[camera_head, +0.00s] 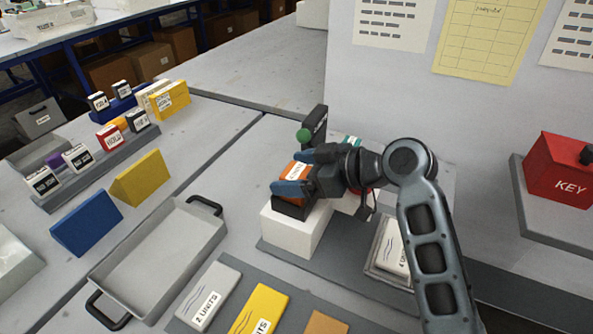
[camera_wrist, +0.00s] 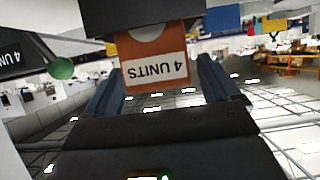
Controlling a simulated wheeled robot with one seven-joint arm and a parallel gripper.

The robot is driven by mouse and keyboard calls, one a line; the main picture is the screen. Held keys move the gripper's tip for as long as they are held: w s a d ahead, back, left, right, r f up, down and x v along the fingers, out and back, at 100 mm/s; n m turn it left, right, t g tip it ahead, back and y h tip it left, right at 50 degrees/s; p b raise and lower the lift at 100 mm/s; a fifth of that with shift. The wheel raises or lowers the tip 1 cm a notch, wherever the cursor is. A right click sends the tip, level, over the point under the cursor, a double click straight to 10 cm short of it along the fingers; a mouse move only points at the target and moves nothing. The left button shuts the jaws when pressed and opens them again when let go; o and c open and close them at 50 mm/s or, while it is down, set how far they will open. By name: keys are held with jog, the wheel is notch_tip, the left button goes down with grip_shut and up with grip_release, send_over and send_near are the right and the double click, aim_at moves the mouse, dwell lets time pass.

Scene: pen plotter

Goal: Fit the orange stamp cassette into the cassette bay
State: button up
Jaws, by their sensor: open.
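The orange stamp cassette (camera_head: 287,173) with a white label sits at a dark holder (camera_head: 290,208), which looks like the cassette bay, on top of a white block (camera_head: 293,232). My gripper (camera_head: 292,172) is open around the cassette, with one blue finger on either side. In the wrist view the cassette (camera_wrist: 152,55), labelled "4 UNITS", is between the open fingers, with gaps beside it. Its far end is hidden by a dark part. How deep it is seated in the bay cannot be told.
A green knob (camera_head: 304,134) on a dark upright stands just behind the cassette. A grey tray (camera_head: 160,250) with dark handles is at left. A rack (camera_head: 98,168) holds several other cassettes. Unit cards (camera_head: 212,296) lie in front. A red KEY box (camera_head: 560,168) is at right.

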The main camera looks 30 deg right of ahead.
jog(key=b+v, duration=0.1)
jog(key=v, duration=1.1)
jog(key=shift+r, duration=0.1)
jog(key=s+a+f+m+t+h, duration=0.2)
jog(key=s+f+m+h, duration=0.5)
jog(key=s+f, duration=0.7)
jog(key=s+a+r+t, duration=0.1)
jog(key=s+a+r, duration=0.1)
jog(key=s, duration=0.7)
jog(key=s+a+r+t, duration=0.1)
jog(key=s+a+r, duration=0.1)
jog(key=s+r, duration=0.3)
jog(key=s, duration=0.3)
jog(key=shift+s+a+h, duration=0.2)
jog(key=shift+s+h, duration=0.1)
jog(key=shift+s, duration=0.1)
